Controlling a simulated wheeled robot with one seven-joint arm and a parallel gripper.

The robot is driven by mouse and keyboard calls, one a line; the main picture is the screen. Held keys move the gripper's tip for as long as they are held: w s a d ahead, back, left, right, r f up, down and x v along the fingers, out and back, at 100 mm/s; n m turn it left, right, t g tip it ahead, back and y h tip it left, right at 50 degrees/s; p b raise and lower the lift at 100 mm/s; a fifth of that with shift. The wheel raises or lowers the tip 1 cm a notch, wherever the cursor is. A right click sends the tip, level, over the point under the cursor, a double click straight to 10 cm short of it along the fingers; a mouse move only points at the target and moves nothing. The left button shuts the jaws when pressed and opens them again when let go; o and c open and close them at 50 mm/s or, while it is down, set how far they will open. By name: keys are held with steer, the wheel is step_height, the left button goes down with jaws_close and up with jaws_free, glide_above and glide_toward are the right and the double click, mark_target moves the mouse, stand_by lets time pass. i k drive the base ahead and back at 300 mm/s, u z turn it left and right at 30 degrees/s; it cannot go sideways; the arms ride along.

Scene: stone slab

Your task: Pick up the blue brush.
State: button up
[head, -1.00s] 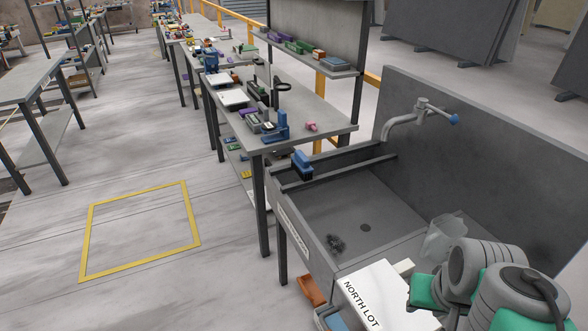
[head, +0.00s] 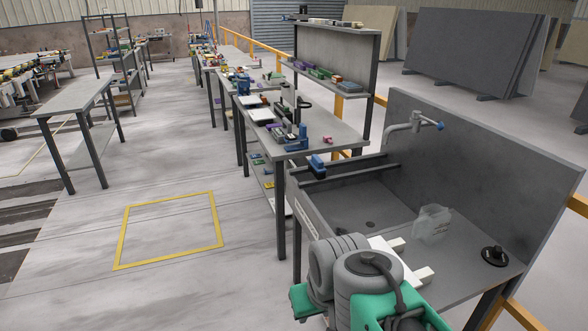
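The blue brush (head: 316,162) has a blue top over a darker underside. In the head view it rests at the far left corner of the grey sink (head: 350,190), by the rail across its back end. My gripper (head: 411,259) is at the lower right, over the near part of the sink unit. Its two pale fingers point right and stand apart, with nothing seen between them. It is well nearer to me than the brush and does not touch it. My arm hides part of the sink's near left side.
A tap (head: 415,125) rises at the sink's back panel. A clear container (head: 432,224) and a black round object (head: 494,256) stand right of my gripper. A cluttered workbench (head: 320,138) adjoins the sink's far end. The floor around the yellow square (head: 170,230) is clear.

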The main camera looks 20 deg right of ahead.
mark_target(317, 168)
steer(key=u, duration=0.55)
steer(key=i, duration=2.65)
steer(key=z, duration=1.1)
steer(key=i, duration=0.7)
steer(key=z, duration=0.55)
